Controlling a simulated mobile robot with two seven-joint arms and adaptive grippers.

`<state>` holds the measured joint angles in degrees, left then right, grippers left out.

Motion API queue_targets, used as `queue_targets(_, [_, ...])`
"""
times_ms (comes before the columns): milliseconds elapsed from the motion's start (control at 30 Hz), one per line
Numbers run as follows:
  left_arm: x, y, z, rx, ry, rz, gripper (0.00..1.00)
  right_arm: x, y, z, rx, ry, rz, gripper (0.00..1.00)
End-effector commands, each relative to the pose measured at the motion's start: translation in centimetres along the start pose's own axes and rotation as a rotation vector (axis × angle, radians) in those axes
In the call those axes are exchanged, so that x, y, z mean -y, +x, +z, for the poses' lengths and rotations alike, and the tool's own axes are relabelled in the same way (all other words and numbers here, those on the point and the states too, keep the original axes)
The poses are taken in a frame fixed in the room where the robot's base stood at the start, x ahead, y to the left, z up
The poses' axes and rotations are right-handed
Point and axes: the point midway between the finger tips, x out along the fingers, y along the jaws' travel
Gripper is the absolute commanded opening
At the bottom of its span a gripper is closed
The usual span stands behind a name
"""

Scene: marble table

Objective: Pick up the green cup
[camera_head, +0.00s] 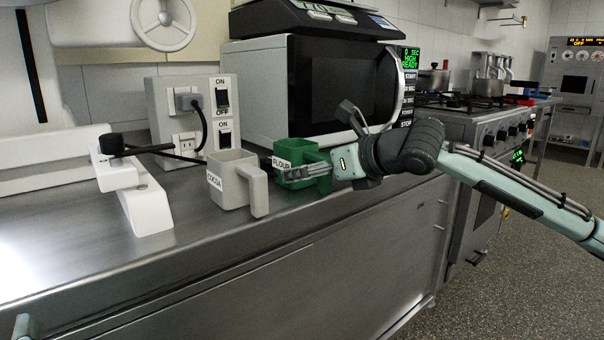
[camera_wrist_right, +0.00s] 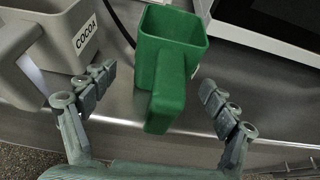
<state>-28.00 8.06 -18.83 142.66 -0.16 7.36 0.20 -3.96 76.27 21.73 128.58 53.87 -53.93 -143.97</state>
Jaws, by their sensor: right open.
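The green cup (camera_head: 297,158) stands upright on the metal counter in the head view, with a white FLOUR label and its handle toward me. In the right wrist view the green cup (camera_wrist_right: 178,45) sits between and ahead of the open fingers, its handle (camera_wrist_right: 166,98) pointing back into the gap. My right gripper (camera_wrist_right: 157,88) is open and empty; its fingers appear apart from the handle. In the head view my right gripper (camera_head: 292,174) reaches in from the right and covers part of the cup.
A grey COCOA cup (camera_head: 231,178) stands close to the left of the green cup; it also shows in the right wrist view (camera_wrist_right: 50,38). A microwave (camera_head: 268,95) and a socket box (camera_head: 164,100) stand behind. The counter (camera_head: 150,262) is clear in front.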

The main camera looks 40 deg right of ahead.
Motion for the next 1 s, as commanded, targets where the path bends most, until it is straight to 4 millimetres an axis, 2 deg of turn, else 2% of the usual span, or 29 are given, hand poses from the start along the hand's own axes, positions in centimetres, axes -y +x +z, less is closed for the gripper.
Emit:
queue_targets(100, [0.0,0.1,0.2,0.019,-0.001,0.0,0.4,0.6,1.5,0.6,-0.001,-0.004,-0.005,0.86])
queue_targets(133, [0.0,-0.1,0.3,0.01,0.0,0.0,0.4,0.6,1.8,0.2,-0.003,-0.006,-0.007,0.86])
queue_targets(300, [0.2,-0.1,-0.8,-0.06,0.004,-0.001,0.4,0.7,2.8,0.2,-0.003,-0.004,-0.01,0.86])
queue_targets(767, [0.2,-0.1,-1.6,-0.107,0.007,-0.002,0.4,0.4,3.6,0.3,0.0,0.002,0.0,0.86])
queue_targets(1000, [0.2,-0.1,-1.6,-0.107,0.007,-0.002,0.4,0.4,3.6,0.3,0.0,0.002,0.0,0.59])
